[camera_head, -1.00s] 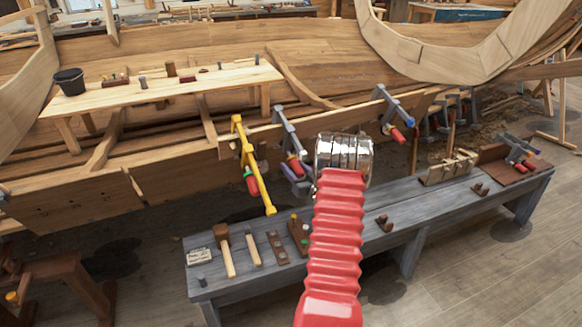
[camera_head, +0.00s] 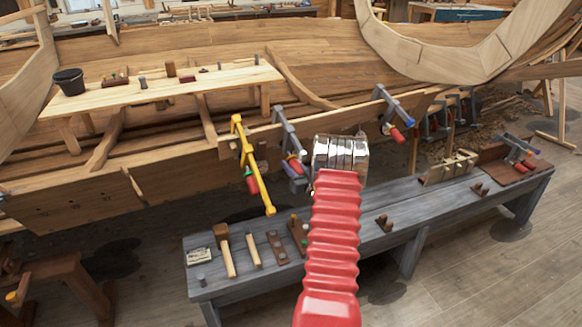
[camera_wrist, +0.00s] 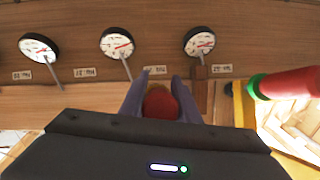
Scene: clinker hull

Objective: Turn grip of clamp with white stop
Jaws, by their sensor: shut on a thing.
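A grey clamp (camera_head: 284,128) hangs on the hull's plank edge in the middle of the head view. Its red grip (camera_wrist: 160,102) is between the two bluish fingers of my gripper (camera_wrist: 158,88) in the wrist view. My gripper is shut on it; in the head view my arm hides much of this spot. I cannot make out the colour of this clamp's stop. To its left is a yellow clamp (camera_head: 240,150) with a red grip and green stop, also in the wrist view (camera_wrist: 239,105). To its right is another grey clamp (camera_head: 390,108) with a red grip and blue stop.
Several round dials (camera_wrist: 117,43) with red needles and labels line the planking above my fingers. A grey bench (camera_head: 340,255) below holds mallets (camera_head: 226,255) and small wooden pieces. A plank with a black bucket (camera_head: 69,81) is at the left.

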